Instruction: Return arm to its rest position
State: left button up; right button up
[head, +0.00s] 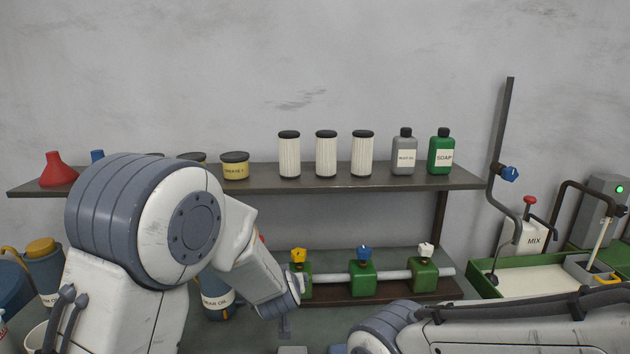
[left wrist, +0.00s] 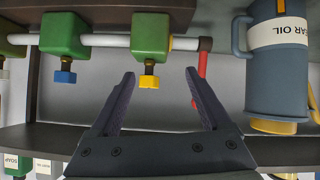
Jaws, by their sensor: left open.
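My left arm rises large in the left of the head view and bends down to the right. Its wrist hangs over the bench in front of the lower shelf, beside the yellow-knobbed valve (head: 299,256). In the left wrist view, which looks upside down, my left gripper (left wrist: 160,76) is open and nothing is between its fingers. The yellow knob (left wrist: 149,81) shows beyond the fingers, apparently not gripped. My right arm lies across the lower right of the head view; its gripper is not seen.
The upper shelf (head: 330,182) carries white filters (head: 326,155), a grey bottle (head: 404,153) and a green soap bottle (head: 441,152). A gear oil jug (head: 216,303) stands close by my left wrist. The blue-knobbed valve (head: 363,275) sits farther right. Green trays (head: 484,280) stand at right.

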pick_arm(q)
jog(key=s+a+f+m+g, duration=0.15)
jog(key=s+a+g, duration=0.35)
jog(key=s, duration=0.7)
jog(key=s+a+f+g, duration=0.2)
jog(key=s+a+g, duration=0.35)
jog(key=s, duration=0.75)
jog(key=s+d+r+m+h, duration=0.1)
jog(key=s+d+r+m, duration=0.4)
jog(key=s+d, duration=0.7)
jog(key=s+m, duration=0.1)
jog(key=m, duration=0.1)
jog(key=shift+r+m+g, duration=0.2)
jog(key=shift+m+g, duration=0.15)
